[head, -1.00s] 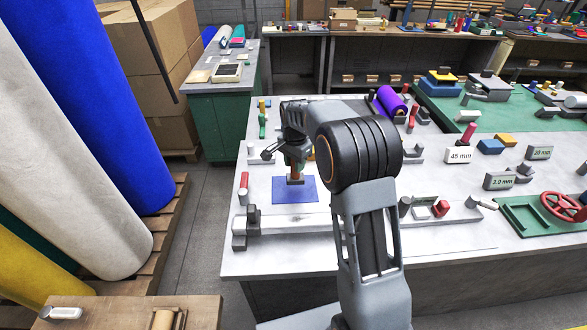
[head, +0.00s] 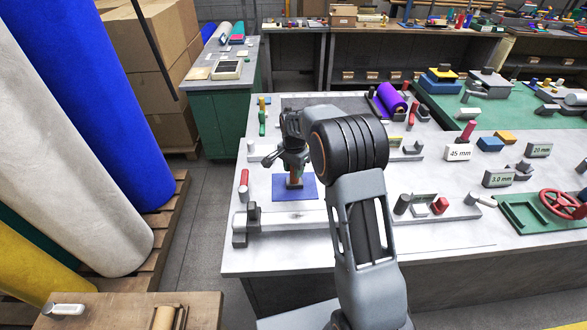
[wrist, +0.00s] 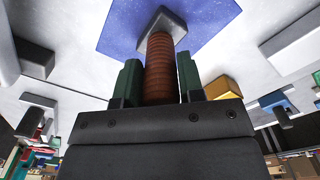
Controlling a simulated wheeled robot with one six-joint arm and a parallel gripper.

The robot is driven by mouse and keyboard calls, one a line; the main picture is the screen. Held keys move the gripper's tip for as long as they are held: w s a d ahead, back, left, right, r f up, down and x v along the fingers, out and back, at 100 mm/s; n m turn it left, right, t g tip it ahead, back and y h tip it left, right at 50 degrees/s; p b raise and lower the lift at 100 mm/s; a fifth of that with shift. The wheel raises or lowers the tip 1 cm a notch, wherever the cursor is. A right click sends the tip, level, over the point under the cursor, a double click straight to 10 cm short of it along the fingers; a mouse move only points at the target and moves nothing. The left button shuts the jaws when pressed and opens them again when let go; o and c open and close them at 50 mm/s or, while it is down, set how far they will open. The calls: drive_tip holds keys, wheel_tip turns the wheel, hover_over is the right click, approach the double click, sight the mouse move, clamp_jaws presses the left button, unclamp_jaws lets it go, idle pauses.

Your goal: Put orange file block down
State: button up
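The orange file block (head: 295,175) has a ridged orange-brown upright handle and a dark grey base. It is upright over the blue sheet (head: 309,188). In the wrist view the handle (wrist: 160,70) stands between the green fingers of my gripper (wrist: 162,82), with its base at the far end against the blue sheet. The fingers lie close along both sides of the handle and appear shut on it. In the head view my gripper (head: 294,165) points down above the base. Whether the base touches the sheet is hard to tell.
A pale roll on grey holders (head: 290,222) lies in front of the blue sheet. A red-topped cylinder (head: 244,178) stands left, a purple roll (head: 391,98) behind right. A yellow block (wrist: 226,88) shows in the wrist view. Bare grey table surrounds the sheet.

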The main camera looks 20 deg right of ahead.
drive_tip(key=o, duration=0.4)
wheel_tip(320, 180, up, 11)
drive_tip(key=shift+f+b, duration=0.1)
drive_tip(key=shift+b, duration=0.25)
drive_tip(key=shift+s+r, duration=0.1)
drive_tip(key=shift+r, duration=0.65)
drive_tip(key=shift+s+r+n+t, duration=0.15)
drive_tip(key=shift+s+n+t, duration=0.55)
drive_tip(key=shift+s+n, duration=2.45)
drive_tip(key=shift+s+r+n+t, duration=0.1)
drive_tip(key=shift+s+n+t, duration=0.55)
drive_tip(key=shift+s, duration=5)
drive_tip(key=shift+s+r+n+t, duration=0.15)
drive_tip(key=shift+s+n+t, duration=1.15)
drive_tip(key=shift+s, duration=3.1)
drive_tip(key=shift+n+g, duration=0.5)
drive_tip(key=shift+g, duration=0.05)
